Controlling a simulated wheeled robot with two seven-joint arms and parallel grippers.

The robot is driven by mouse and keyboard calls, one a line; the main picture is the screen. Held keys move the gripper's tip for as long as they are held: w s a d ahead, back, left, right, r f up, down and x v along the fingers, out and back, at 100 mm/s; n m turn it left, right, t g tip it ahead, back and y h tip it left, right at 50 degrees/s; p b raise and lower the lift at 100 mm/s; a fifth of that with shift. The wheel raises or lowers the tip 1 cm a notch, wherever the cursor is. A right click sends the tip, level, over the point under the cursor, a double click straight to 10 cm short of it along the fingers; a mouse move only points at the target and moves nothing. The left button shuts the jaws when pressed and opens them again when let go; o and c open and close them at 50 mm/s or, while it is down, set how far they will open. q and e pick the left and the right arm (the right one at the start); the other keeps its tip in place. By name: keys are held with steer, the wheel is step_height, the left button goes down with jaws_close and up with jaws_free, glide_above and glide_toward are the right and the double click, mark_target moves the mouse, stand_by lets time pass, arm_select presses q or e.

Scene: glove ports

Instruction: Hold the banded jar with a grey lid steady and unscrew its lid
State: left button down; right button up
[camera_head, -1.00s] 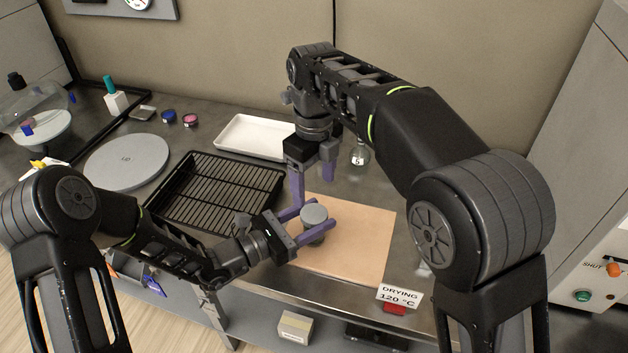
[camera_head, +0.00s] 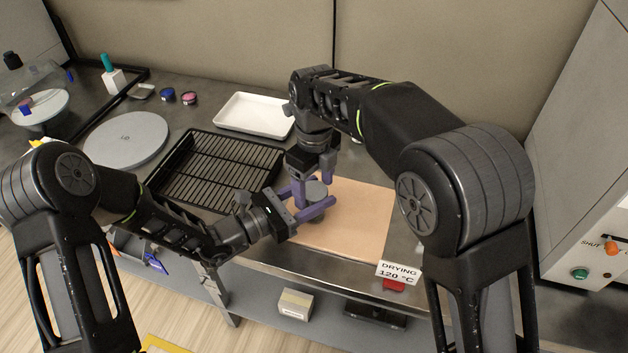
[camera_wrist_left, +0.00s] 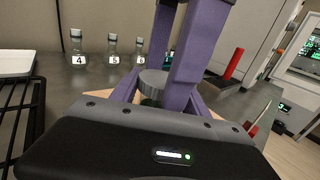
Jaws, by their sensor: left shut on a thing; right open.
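The banded jar (camera_head: 314,216) stands upright on the tan mat (camera_head: 358,220). Its body is mostly hidden by purple fingers, and I cannot make out the bands. Its round grey lid (camera_head: 317,188) is on top and also shows in the left wrist view (camera_wrist_left: 153,82). My left gripper (camera_head: 312,206) is shut on the jar's body from the left, one finger on each side. My right gripper (camera_head: 312,182) is open and points down from above, its fingers close to the lid. In the left wrist view the right fingers (camera_wrist_left: 180,60) hang by the lid; whether they touch it is unclear.
A black wire rack (camera_head: 217,168) lies left of the mat, with a white tray (camera_head: 254,115) behind it and a grey disc (camera_head: 126,139) further left. Numbered bottles (camera_wrist_left: 112,50) stand behind the jar. A drying sign (camera_head: 398,271) is at the front edge.

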steer(key=c, duration=1.4)
steer(key=o, duration=1.5)
steer(key=shift+r, duration=0.1)
steer(key=shift+r, duration=2.2)
steer(key=shift+c, duration=0.5)
step_height(320, 180, up, 4)
steer(key=shift+f, duration=0.25)
